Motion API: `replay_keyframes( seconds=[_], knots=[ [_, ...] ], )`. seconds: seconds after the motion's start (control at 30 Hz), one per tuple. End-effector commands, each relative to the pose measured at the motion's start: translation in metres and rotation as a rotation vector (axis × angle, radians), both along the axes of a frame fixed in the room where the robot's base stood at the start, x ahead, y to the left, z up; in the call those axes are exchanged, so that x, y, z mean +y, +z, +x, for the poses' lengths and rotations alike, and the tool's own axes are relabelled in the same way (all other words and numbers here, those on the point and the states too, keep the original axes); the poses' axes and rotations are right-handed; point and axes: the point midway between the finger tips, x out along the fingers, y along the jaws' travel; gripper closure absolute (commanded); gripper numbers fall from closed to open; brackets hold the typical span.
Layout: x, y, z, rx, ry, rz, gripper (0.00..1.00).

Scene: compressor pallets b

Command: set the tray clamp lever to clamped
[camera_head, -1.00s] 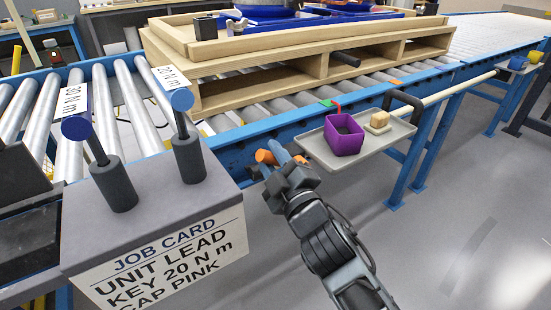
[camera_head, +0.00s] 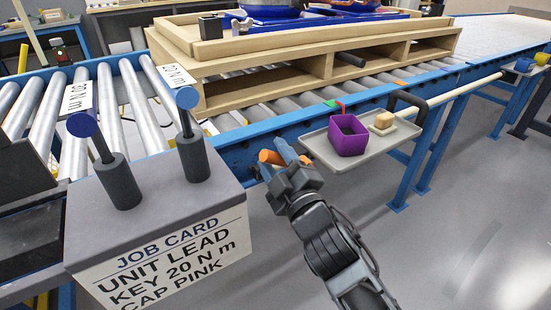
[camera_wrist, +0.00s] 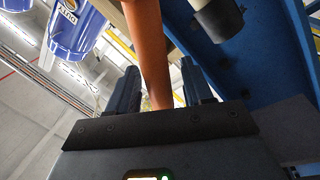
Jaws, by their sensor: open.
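An orange bar (camera_head: 270,157), which looks like the clamp lever's handle, is at the near side of the blue conveyor frame, left of the grey tray (camera_head: 376,163). My gripper (camera_head: 293,160) is at this bar. In the wrist view the orange bar (camera_wrist: 152,55) runs between the two fingers of my gripper (camera_wrist: 160,92). The fingers stand apart on either side of it, and I see a gap beside it. The bar's pivot is hidden. A green patch (camera_head: 330,103) and an orange patch (camera_head: 399,83) mark the conveyor rail.
A purple bin (camera_head: 348,136) and a tan block (camera_head: 384,119) sit on the grey tray. A wooden pallet (camera_head: 320,65) rests on the rollers. At left a grey job-card stand (camera_head: 150,205) carries two blue-capped tools. The floor at right is clear.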

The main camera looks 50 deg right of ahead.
Motion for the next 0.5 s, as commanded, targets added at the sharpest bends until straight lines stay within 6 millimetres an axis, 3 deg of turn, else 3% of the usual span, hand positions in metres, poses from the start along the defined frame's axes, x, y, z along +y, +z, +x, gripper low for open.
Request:
replay_keyframes(
  seconds=[0.17, 0.5],
  knots=[
    [0.006, -0.004, -0.013, 0.002, 0.0, 0.002, 0.5],
    [0.024, -0.012, -0.057, 0.002, 0.0, 0.002, 0.5]
  ],
)
